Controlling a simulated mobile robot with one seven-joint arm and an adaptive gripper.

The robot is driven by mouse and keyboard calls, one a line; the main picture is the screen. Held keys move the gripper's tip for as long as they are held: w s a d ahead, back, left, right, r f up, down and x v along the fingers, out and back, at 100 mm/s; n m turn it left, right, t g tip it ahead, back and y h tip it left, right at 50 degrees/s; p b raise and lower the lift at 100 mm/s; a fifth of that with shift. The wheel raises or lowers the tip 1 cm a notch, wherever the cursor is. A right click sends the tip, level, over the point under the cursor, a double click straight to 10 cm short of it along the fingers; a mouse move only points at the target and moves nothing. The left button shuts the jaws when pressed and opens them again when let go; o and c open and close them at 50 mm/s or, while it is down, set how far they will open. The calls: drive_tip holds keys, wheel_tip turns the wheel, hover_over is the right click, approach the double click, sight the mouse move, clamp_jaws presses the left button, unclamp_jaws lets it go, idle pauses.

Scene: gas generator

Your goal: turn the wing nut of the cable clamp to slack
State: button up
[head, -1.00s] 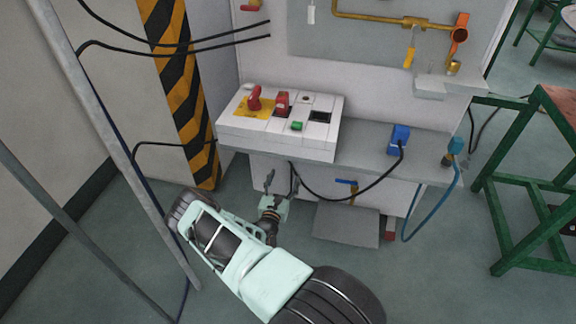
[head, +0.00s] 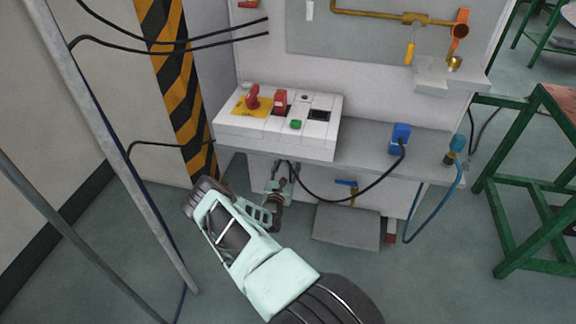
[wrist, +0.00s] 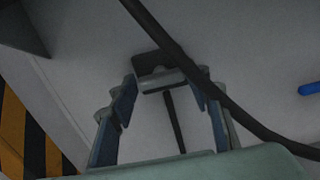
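My gripper (head: 280,180) is under the front edge of the grey shelf, just below the white control box. In the wrist view its two blue-grey fingers (wrist: 166,98) stand apart. Between and just beyond their tips is a small dark bracket (wrist: 152,59) with a light grey crosspiece (wrist: 160,81), which looks like the cable clamp and its wing nut. I cannot tell whether the fingertips touch the crosspiece. A thin dark rod or cable (wrist: 174,122) runs down from it. In the head view the clamp is too small or hidden to make out.
A thick black cable (wrist: 185,68) crosses close by the right finger; it loops from the shelf to a blue plug (head: 400,138). The control box (head: 280,145) overhangs above. A blue-handled valve (head: 347,184) and a grey step (head: 346,228) are to the right. A striped post (head: 187,105) stands left.

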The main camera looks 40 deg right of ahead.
drive_tip(key=c, duration=0.6)
drive_tip(key=shift+f+n, duration=0.1)
drive_tip(key=shift+n, duration=0.4)
drive_tip(key=n+b, duration=0.1)
drive_tip(key=n, duration=0.2)
drive_tip(key=shift+f+n+b, duration=0.15)
drive_tip(key=shift+n+b, duration=0.4)
drive_tip(key=shift+n, duration=7.45)
drive_tip(key=shift+f+n+b, duration=0.15)
drive_tip(key=shift+n+b, duration=0.35)
drive_tip(key=shift+n, duration=7.5)
